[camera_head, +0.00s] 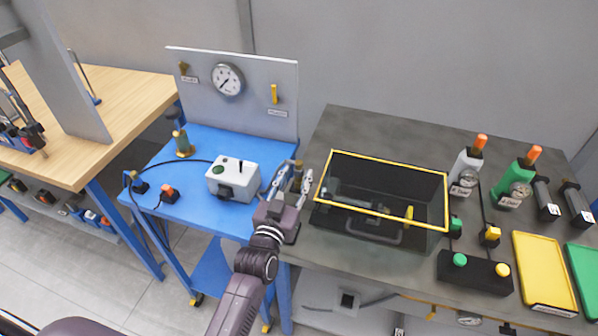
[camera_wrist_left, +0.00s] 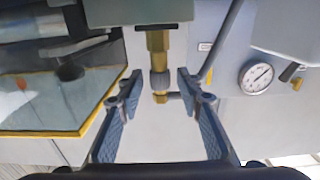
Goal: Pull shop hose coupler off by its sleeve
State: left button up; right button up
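A brass coupler with a grey sleeve (camera_wrist_left: 159,82) stands between the fingers of my left gripper (camera_wrist_left: 159,90) in the left wrist view. The fingers are open, with a visible gap on each side of the sleeve. In the head view my left gripper (camera_head: 293,182) is at the right edge of the blue bench (camera_head: 210,150). The coupler's brass top (camera_head: 298,164) shows just behind the fingers there, and its lower part is mostly hidden. My right gripper is not in view.
A white box (camera_head: 226,173) with a dark hose stands left of my gripper. A yellow-rimmed clear case (camera_head: 448,200) stands close on its right. A panel (camera_head: 250,85) with a gauge (camera_head: 228,80) rises behind. Bottles and trays fill the far right.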

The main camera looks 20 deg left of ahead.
pick_arm(q)
jog(key=shift+c, duration=0.6)
grip_shut()
jog(key=shift+r+p, duration=0.35)
jog(key=shift+r, duration=0.15)
jog(key=shift+r+p, duration=2.6)
jog(key=shift+p, duration=0.1)
